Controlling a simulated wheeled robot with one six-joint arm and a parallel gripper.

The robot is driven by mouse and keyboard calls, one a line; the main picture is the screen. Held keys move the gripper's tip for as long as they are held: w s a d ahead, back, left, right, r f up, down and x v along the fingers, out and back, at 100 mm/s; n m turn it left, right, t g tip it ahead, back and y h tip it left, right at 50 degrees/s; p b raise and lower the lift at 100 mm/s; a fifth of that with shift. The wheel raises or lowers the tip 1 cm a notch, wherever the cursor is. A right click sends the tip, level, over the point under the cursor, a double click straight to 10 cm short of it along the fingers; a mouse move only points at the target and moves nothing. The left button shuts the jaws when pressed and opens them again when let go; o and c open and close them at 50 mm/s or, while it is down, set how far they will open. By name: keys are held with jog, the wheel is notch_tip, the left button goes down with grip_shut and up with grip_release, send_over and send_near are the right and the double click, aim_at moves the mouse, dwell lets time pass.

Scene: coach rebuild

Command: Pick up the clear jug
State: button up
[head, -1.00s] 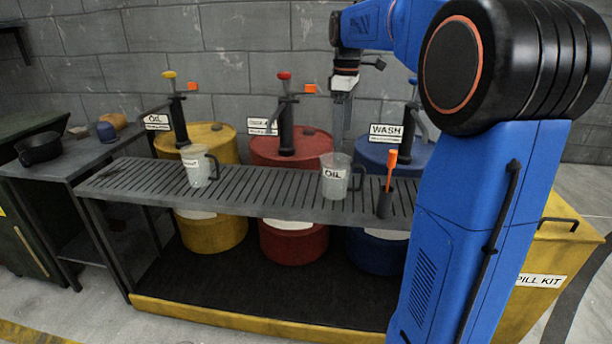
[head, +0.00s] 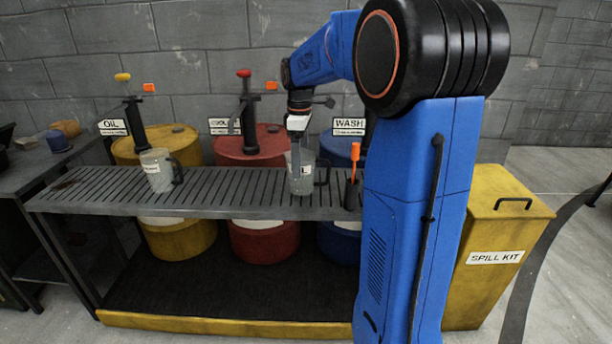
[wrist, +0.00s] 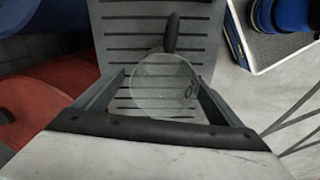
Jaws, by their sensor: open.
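A clear jug (head: 300,183) stands upright on the slatted bench (head: 232,190), its dark handle to the right in the head view. In the wrist view the jug (wrist: 160,85) is see-through, with a partly visible label and its handle pointing away from my gripper's base. My gripper (head: 299,160) points down at this jug. In the wrist view my gripper (wrist: 160,92) is open, with one finger on each side of the jug. I cannot tell whether the fingers touch it. A second pale jug (head: 157,172) with a label stands upright farther left.
An orange-handled tool in a dark holder (head: 353,178) stands just right of the clear jug. OIL, red and WASH drums (head: 345,150) with pumps stand behind the bench. A yellow spill kit bin (head: 495,235) is at right. The bench is bare between the two jugs.

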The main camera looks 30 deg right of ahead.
jog(key=shift+s+a+f, duration=0.1)
jog(key=shift+f, duration=1.25)
jog(key=shift+s+a+f, duration=0.1)
jog(key=shift+f, duration=1.25)
jog(key=c, duration=1.2)
